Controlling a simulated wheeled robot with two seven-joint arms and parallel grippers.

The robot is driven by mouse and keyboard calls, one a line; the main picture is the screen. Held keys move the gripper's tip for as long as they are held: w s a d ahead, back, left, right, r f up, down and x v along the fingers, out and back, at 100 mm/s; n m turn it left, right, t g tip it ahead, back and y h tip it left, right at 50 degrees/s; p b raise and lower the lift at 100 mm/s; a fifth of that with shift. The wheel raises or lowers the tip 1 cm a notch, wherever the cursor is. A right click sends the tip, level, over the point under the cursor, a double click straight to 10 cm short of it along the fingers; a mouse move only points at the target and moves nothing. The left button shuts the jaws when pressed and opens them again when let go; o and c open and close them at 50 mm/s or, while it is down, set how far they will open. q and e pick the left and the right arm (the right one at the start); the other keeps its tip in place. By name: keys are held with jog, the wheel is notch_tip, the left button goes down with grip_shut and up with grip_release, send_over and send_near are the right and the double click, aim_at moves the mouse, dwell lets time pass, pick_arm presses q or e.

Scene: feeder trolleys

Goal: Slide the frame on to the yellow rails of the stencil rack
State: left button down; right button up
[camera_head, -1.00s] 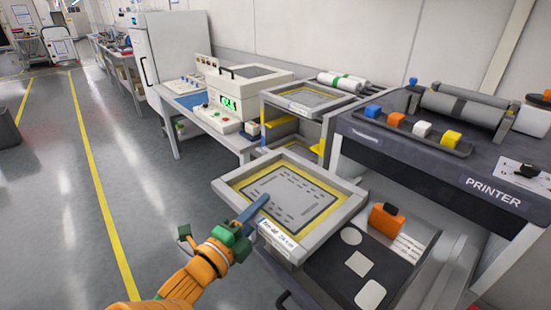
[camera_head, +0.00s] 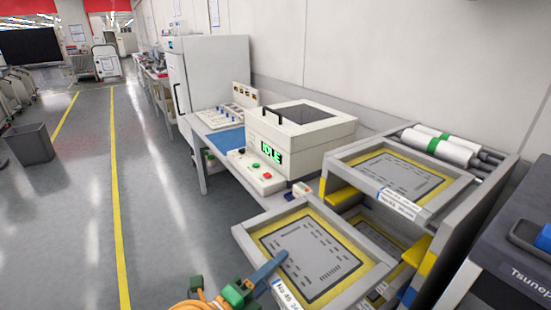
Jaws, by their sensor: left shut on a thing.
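My left gripper (camera_head: 268,268) is shut on the near left edge of a light grey stencil frame (camera_head: 256,217) with a yellow border, a grey slotted sheet and a white label. The frame is held roughly level, left of and in front of the grey stencil rack (camera_head: 482,195). Yellow rails (camera_head: 342,196) show inside the rack's left side, and more yellow shows at its right post (camera_head: 427,262). The held frame overlaps the rack's lower opening in the picture; I cannot tell whether it touches a rail. My right gripper is not in view.
Another stencil frame (camera_head: 345,158) lies on the rack's top, with white rolls (camera_head: 440,147) behind it. A further stencil (camera_head: 372,232) shows inside. A cream machine (camera_head: 300,135) with a green display stands behind. Open floor (camera_head: 160,230) lies left.

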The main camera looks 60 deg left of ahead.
aim_at(319, 246)
pick_arm(q)
jog(key=w, duration=0.1)
jog(key=w+b, duration=0.2)
jog(key=shift+w+d+f, duration=0.1)
jog(key=shift+w+f, duration=0.05)
jog(key=shift+f, duration=0.1)
jog(key=x, duration=0.2)
jog(key=d+x, duration=0.1)
jog(key=x, duration=0.4)
jog(key=shift+w+d+f+b, duration=0.15)
jog(key=shift+w+b, duration=0.25)
jog(key=shift+w, duration=0.25)
jog(key=w+a+f+b, duration=0.1)
jog(key=w+b, duration=0.2)
jog(key=w, duration=1)
jog(key=shift+w+a+f, duration=0.3)
jog(key=shift+w+f, duration=0.05)
jog(key=shift+f, duration=0.05)
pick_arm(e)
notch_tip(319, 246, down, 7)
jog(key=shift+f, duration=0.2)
pick_arm(q)
jog(key=shift+f, duration=0.1)
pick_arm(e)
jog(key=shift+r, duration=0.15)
pick_arm(q)
jog(key=shift+w+a, duration=0.1)
jog(key=shift+w, duration=1.25)
